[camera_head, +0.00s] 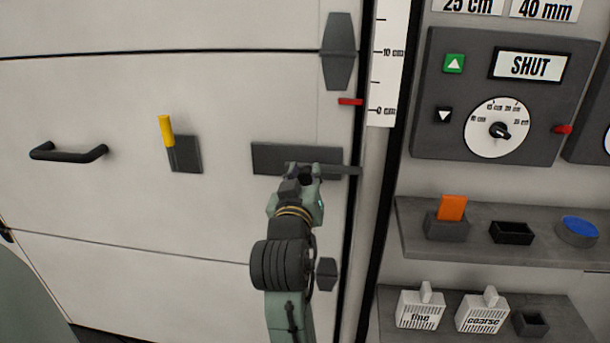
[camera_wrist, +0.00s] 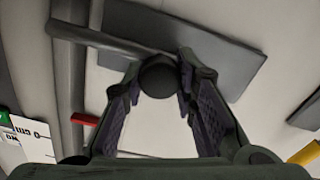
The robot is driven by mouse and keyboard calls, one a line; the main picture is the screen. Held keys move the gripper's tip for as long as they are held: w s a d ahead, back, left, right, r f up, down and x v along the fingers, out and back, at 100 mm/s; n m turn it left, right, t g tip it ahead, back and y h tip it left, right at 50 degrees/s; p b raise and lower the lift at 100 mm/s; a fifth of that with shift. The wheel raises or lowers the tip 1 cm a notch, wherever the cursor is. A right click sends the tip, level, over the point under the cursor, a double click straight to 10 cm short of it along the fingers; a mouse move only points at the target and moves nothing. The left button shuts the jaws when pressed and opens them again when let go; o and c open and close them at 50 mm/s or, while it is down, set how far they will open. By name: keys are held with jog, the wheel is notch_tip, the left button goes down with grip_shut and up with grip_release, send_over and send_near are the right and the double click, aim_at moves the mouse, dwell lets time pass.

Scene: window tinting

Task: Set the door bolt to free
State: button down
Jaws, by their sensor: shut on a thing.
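The door bolt is a dark grey plate (camera_head: 268,158) on the pale door, with a grey bar (camera_head: 346,170) sticking out to the right across the dark gap at the door's edge. My gripper (camera_head: 304,172) is in front of the plate's lower right part and hides some of it. In the wrist view, a round dark knob (camera_wrist: 159,81) sits between the two fingers of my gripper, which is shut on it. The bolt bar (camera_wrist: 100,38) and the plate (camera_wrist: 205,45) show behind the knob.
Left of the bolt are a yellow-tipped lever (camera_head: 166,132) and a black door handle (camera_head: 70,152). A hinge-like grey piece (camera_head: 339,50) and a red tab (camera_head: 350,101) are above. Right are a panel reading SHUT (camera_head: 529,67) and shelves (camera_head: 470,225) with small items.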

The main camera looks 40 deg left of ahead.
jog(key=shift+s+a+p, duration=0.15)
jog(key=shift+s+a, duration=0.35)
jog(key=shift+a, duration=0.25)
jog(key=shift+s+a+p, duration=0.1)
jog(key=shift+s+a, duration=0.35)
jog(key=shift+a, duration=0.35)
jog(key=shift+s+a+p, duration=0.15)
jog(key=shift+s+a, duration=0.35)
jog(key=shift+a, duration=0.25)
jog(key=c, duration=1.3)
grip_release()
jog(key=shift+a, duration=0.15)
jog(key=v, duration=0.7)
jog(key=shift+s+d, duration=0.2)
jog(key=shift+d, duration=0.05)
